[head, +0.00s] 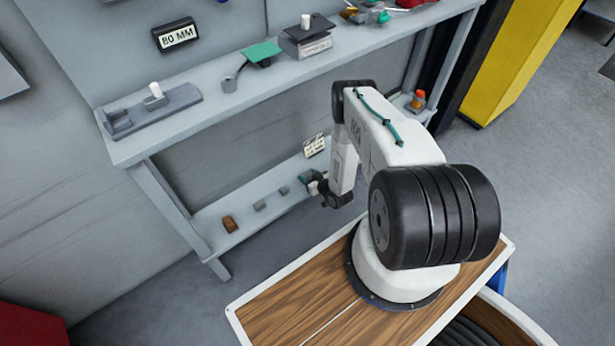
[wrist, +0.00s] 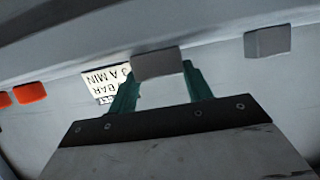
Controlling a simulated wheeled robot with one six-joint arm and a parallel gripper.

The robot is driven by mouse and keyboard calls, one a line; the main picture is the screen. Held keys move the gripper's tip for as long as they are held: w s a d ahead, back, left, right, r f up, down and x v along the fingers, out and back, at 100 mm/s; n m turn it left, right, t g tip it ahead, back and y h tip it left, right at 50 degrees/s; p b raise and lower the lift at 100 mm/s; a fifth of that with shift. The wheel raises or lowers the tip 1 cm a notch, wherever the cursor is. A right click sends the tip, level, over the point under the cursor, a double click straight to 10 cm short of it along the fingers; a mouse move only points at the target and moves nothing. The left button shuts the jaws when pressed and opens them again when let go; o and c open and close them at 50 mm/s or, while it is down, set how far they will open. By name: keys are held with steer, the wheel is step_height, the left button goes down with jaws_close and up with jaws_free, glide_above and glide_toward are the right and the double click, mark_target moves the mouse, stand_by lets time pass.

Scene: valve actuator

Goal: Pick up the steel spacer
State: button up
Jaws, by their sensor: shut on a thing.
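My gripper (head: 310,178) is low at the lower shelf of the bench in the head view, seen small and partly side-on. In the wrist view its two green fingers (wrist: 158,88) stand on either side of a grey block, the steel spacer (wrist: 158,63), and are shut on it. In the head view I cannot make out the spacer at the fingers. Whether it touches the shelf is not clear.
A second grey block (wrist: 267,41) is right of the held one in the wrist view. On the lower shelf (head: 205,222) lie a brown block (head: 230,223) and two small grey blocks (head: 259,206). A label card (head: 314,145) stands behind my gripper. The upper shelf (head: 130,148) overhangs.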

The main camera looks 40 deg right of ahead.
mark_target(309, 171)
steer(key=shift+r, duration=0.1)
steer(key=shift+w+r, duration=0.1)
steer(key=shift+r, duration=0.45)
step_height(309, 171, up, 2)
steer(key=shift+r, duration=0.1)
steer(key=s+a, duration=0.1)
steer(key=s, duration=0.7)
steer(key=s+a+r, duration=0.1)
steer(key=s+a, duration=0.1)
steer(key=s, duration=0.5)
steer(key=shift+s+a+r, duration=0.25)
steer(key=shift+s+a, duration=0.05)
steer(key=shift+s, duration=0.1)
